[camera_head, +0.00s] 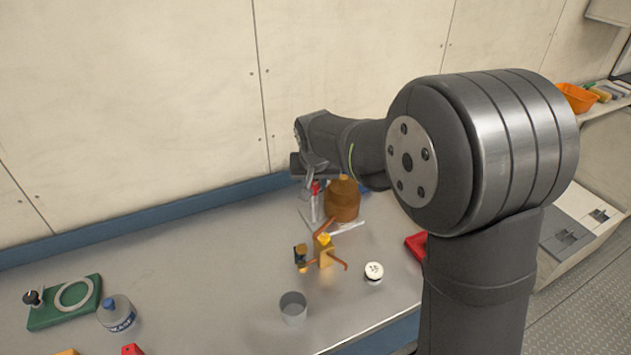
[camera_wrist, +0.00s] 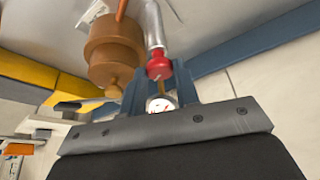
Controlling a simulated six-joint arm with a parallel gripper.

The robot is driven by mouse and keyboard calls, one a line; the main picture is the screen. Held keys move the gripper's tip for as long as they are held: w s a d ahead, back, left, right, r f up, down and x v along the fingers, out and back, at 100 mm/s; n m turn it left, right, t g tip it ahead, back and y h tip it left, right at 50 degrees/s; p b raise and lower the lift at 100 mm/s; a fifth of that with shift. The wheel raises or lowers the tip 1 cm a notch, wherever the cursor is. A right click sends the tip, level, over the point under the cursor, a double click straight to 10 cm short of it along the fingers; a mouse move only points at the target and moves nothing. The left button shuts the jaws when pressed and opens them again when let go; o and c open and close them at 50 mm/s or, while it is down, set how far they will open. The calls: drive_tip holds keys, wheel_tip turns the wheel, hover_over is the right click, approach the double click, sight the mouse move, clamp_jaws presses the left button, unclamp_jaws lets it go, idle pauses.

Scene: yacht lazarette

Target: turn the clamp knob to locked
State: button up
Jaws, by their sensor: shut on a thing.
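My gripper (camera_head: 314,182) points down at the back of the bench. In the wrist view, my gripper (camera_wrist: 160,88) has its two blue-grey fingers close together around the top of a red-capped fitting. The fitting's red cap (camera_wrist: 158,66) sits on a silver post (camera_wrist: 153,25), with a thin brass stem and a small white round face with red marks between the fingers. In the head view the red cap (camera_head: 316,188) shows just below the fingers. I cannot tell for sure which part is the clamp knob, and no locked mark is readable.
A brown copper-coloured vessel (camera_head: 342,203) stands close beside the fitting. In front are a brass valve piece (camera_head: 325,252), a grey cup (camera_head: 293,307) and a white round item (camera_head: 374,271). A bottle (camera_head: 117,314) and green board (camera_head: 50,312) lie left. The bench's left-centre is clear.

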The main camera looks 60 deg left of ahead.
drive_tip(key=shift+s+a+m+t+h, duration=0.15)
drive_tip(key=shift+m+t, duration=0.1)
drive_tip(key=shift+m, duration=0.65)
drive_tip(key=shift+d+m+t+h, duration=0.15)
drive_tip(key=shift+m+t, duration=0.1)
drive_tip(key=shift+m, duration=0.65)
drive_tip(key=shift+a, duration=0.1)
drive_tip(key=o, duration=1)
drive_tip(key=shift+r, duration=0.1)
drive_tip(key=v, duration=1.7)
drive_tip(key=shift+s+a+r, duration=0.1)
drive_tip(key=shift+s, duration=0.15)
